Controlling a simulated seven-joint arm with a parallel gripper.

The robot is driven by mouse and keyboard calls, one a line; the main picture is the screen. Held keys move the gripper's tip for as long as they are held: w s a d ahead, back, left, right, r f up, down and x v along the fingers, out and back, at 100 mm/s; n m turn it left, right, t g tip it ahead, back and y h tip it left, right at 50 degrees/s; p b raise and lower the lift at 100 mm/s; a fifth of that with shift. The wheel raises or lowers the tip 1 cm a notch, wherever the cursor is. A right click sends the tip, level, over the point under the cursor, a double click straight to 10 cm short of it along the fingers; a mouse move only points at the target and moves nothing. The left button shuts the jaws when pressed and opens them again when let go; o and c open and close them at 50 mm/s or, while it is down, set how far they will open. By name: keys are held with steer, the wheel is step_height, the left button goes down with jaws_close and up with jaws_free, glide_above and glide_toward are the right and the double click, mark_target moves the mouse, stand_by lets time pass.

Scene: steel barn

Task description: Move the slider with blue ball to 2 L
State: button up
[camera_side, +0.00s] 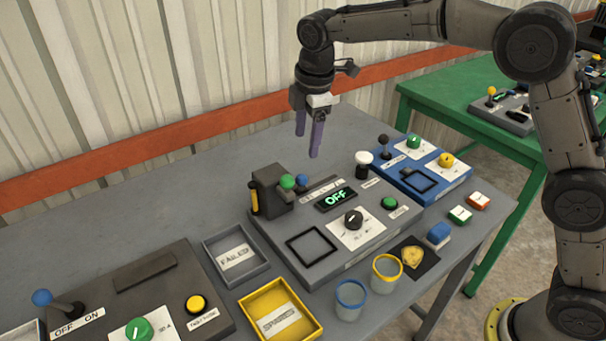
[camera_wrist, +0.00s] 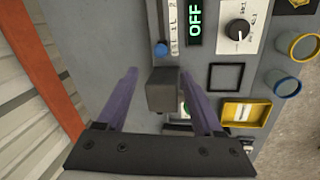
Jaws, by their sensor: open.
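The slider with the blue ball (camera_side: 302,180) stands on the grey middle panel (camera_side: 278,232), just right of a green ball. It also shows in the wrist view (camera_wrist: 162,49), at one end of a pale label strip (camera_wrist: 174,22). The strip's marks are too small to read surely. My gripper (camera_side: 307,145) is open and empty, pointing down above the back of the panel. In the wrist view its purple fingers (camera_wrist: 159,74) are spread on either side of a dark block, with the blue ball beyond their tips.
A dark block (camera_side: 270,190) with the green-ball lever (camera_side: 287,182) stands beside the slider. An OFF display (camera_side: 336,198) and a black knob (camera_side: 353,218) are to its right. Trays and cups line the front.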

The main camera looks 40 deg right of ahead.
mark_target(303, 175)
steer(key=f, duration=0.4)
steer(key=w+f, duration=0.1)
steer(key=f, duration=0.3)
steer(key=w+f, duration=0.1)
steer(key=f, duration=0.3)
steer(key=shift+w+d, duration=0.1)
steer(key=shift+d, duration=0.2)
jaws_close()
stand_by(0.9)
